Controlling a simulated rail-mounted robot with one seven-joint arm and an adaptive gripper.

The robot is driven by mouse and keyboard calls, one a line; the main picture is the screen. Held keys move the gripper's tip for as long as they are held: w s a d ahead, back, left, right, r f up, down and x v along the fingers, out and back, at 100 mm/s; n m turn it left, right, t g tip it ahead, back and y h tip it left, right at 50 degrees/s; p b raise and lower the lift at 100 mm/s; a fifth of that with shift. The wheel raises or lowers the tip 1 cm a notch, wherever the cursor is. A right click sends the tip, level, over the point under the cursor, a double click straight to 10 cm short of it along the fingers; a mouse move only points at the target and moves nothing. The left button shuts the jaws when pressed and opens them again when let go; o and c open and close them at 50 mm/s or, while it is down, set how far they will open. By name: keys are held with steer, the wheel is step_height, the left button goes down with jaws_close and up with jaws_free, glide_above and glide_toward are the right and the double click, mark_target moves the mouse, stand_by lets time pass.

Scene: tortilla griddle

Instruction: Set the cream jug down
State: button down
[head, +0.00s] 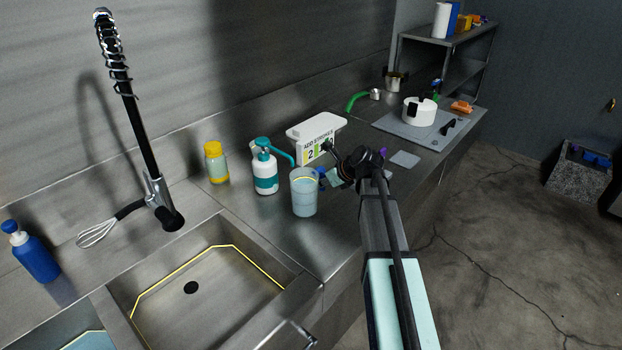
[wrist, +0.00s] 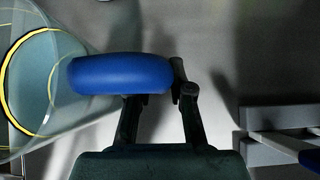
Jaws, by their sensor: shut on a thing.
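The cream jug is a clear, bluish jug (head: 305,193) with a yellow line near its rim and a blue handle. In the head view it is upright at the counter's front, right of the teal and white spray bottle. Whether its base touches the counter is hard to tell. In the wrist view the clear jug wall (wrist: 75,115) is at the left and the blue handle (wrist: 120,74) reaches across between my fingers. My gripper (head: 331,178) comes from the right and is shut on the handle. The handle hides part of the fingertips.
The spray bottle (head: 265,172) and a yellow-lidded jar (head: 216,163) stand left of the jug. A white box with a printed label (head: 317,136) is behind it. The sink (head: 205,285) is at front left. A grey board (head: 392,122) with a white pot (head: 419,110) lies farther right.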

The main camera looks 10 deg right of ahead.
mark_target(311, 180)
steer(key=w+a, duration=0.1)
steer(key=w+a+p, duration=0.1)
steer(key=w, duration=0.1)
steer(key=shift+w+a+r, duration=0.15)
steer(key=shift+w, duration=0.05)
steer(key=shift+w+a+f+p, duration=0.25)
steer(key=shift+a+f+p, duration=0.1)
steer(key=shift+f, duration=0.25)
steer(key=shift+d+f, duration=0.1)
steer(key=shift+f, duration=0.2)
steer(key=c, duration=1)
jaws_free()
steer(key=shift+f, duration=0.1)
steer(key=shift+c, duration=0.2)
steer(key=b+v, duration=0.2)
steer(key=v, duration=1)
steer(key=shift+s, duration=0.1)
